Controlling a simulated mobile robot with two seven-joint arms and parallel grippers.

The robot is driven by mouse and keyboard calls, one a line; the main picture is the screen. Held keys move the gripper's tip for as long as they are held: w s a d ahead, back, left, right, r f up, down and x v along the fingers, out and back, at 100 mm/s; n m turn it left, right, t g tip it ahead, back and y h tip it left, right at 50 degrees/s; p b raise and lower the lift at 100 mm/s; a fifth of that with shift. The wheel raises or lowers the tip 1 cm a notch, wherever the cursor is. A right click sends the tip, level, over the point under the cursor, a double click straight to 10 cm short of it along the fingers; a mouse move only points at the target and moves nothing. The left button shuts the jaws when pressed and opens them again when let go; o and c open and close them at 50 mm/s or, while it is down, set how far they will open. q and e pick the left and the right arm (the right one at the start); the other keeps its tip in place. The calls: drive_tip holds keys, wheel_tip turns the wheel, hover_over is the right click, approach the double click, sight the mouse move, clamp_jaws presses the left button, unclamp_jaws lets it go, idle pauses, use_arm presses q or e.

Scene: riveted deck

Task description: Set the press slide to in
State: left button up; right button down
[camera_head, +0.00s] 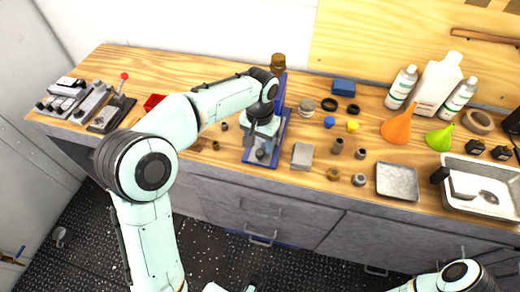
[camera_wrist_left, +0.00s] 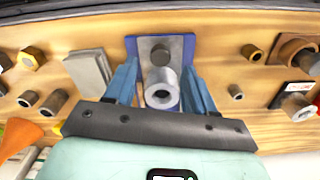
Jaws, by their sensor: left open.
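The blue press (camera_head: 284,125) stands on the wooden workbench, with a blue upright, a blue base plate and a brass-coloured part on top. My left gripper (camera_head: 262,138) reaches down over the press and hides much of its middle. In the left wrist view, the press's blue plate (camera_wrist_left: 133,47) carries a dark round knob and a pale grey hollow cylinder (camera_wrist_left: 161,90). My left gripper (camera_wrist_left: 160,72) is open, with one blue finger on each side of the cylinder. I cannot tell whether the fingers touch it, or where the slide stands. My right gripper does not show.
Left on the workbench (camera_head: 215,68) are switch units and a red-knobbed lever (camera_head: 124,77). Close right of the press are a grey block (camera_head: 302,156) and several small fittings. Farther right are funnels, bottles and a metal tray (camera_head: 397,181). A wall (camera_head: 230,25) rises behind.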

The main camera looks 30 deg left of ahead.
sight(260, 152)
use_arm(q)
drive_tip(key=shift+f, duration=1.85)
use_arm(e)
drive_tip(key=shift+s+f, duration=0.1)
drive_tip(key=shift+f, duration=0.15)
